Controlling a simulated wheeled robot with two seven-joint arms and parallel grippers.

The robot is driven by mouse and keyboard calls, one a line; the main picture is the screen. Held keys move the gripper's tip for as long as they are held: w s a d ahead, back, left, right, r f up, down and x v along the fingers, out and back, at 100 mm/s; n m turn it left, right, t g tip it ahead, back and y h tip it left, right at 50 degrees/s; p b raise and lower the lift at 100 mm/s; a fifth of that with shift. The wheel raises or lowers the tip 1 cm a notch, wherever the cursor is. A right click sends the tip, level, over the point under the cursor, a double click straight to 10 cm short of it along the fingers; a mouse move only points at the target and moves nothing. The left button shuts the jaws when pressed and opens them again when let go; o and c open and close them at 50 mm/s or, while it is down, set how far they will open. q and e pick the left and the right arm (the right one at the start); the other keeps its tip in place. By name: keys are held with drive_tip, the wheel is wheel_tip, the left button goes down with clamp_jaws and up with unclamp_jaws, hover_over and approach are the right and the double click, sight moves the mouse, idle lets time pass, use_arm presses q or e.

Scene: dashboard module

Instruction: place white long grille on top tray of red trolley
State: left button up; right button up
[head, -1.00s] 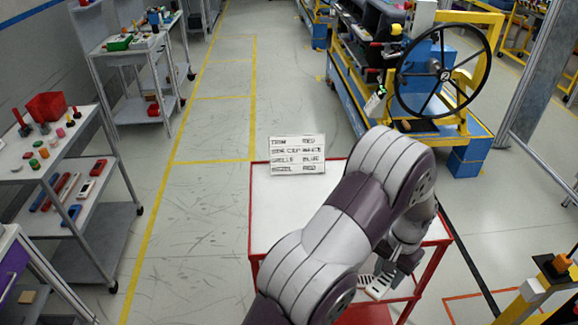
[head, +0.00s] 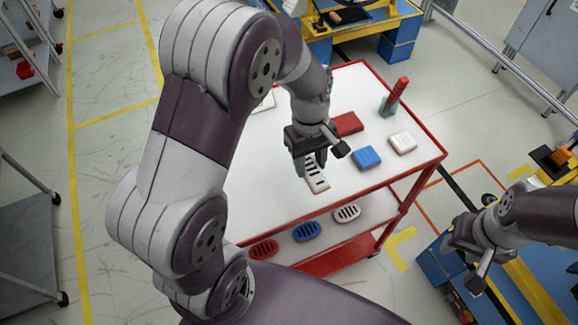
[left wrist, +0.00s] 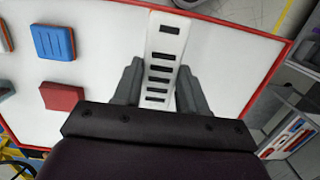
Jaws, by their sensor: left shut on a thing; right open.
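The white long grille (head: 317,181) has dark slots in a row. My left gripper (head: 311,162) is shut on it, over the white top tray (head: 262,185) of the red-rimmed trolley. In the left wrist view the grille (left wrist: 162,45) stands out between the two grey fingers (left wrist: 160,88), with the tray surface close behind it. I cannot tell whether the grille touches the tray. My right gripper (head: 466,265) is open and empty, right of the trolley and away from it.
A red block (head: 347,124), a blue block (head: 367,157), a white block (head: 402,142) and a red-topped upright piece (head: 396,95) stand on the tray's right side. Red (head: 264,249), blue (head: 306,231) and white (head: 347,213) oval grilles lie on the lower shelf.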

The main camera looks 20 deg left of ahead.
use_arm(q)
hover_over(281, 195)
drive_tip(key=f, duration=0.3)
drive_tip(key=shift+w+f, duration=0.3)
drive_tip(key=shift+w, duration=0.05)
drive_tip(key=shift+s+a+f, duration=0.15)
drive_tip(key=shift+a+f, duration=0.1)
drive_tip(key=shift+f, duration=2)
drive_tip(key=shift+d+f, duration=0.1)
drive_tip(key=o, duration=1.1)
drive_tip(key=shift+c, duration=0.2)
wheel_tip(281, 195, up, 12)
drive_tip(key=a, duration=0.1)
drive_tip(key=s+d+m, duration=0.1)
drive_tip(key=m, duration=0.2)
drive_tip(key=s+d+m+t, duration=0.1)
drive_tip(key=m, duration=0.2)
drive_tip(key=s+d+m+t+y, duration=0.1)
drive_tip(key=s+m, duration=0.1)
drive_tip(key=m, duration=0.2)
drive_tip(key=shift+f, duration=0.3)
